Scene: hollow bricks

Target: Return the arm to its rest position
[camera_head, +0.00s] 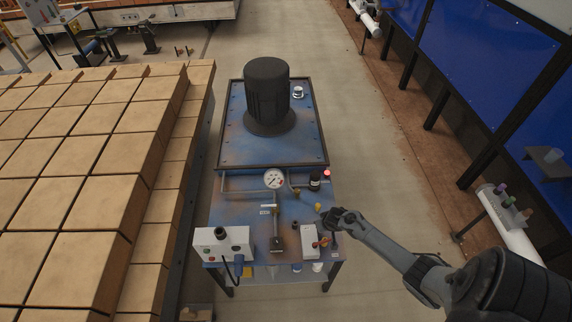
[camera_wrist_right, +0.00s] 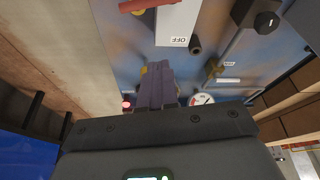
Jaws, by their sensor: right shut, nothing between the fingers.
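My right arm comes in from the lower right of the head view. Its gripper (camera_head: 332,217) is over the right part of the blue machine's panel (camera_head: 225,208). In the right wrist view the fingers (camera_wrist_right: 157,85) are shut together with nothing between them. They point at the panel, near a white box (camera_wrist_right: 177,22) with an OFF label and a red handle (camera_wrist_right: 136,5). Whether the fingertips touch anything I cannot tell. My left gripper is in neither view.
A black motor (camera_head: 267,92) stands on the machine behind a pressure gauge (camera_head: 273,179) and a lit red lamp (camera_head: 327,173). A white switch box (camera_head: 222,243) is at the panel's front left. Stacked bricks (camera_head: 90,190) fill the left. Bare floor (camera_head: 375,170) lies right of the machine.

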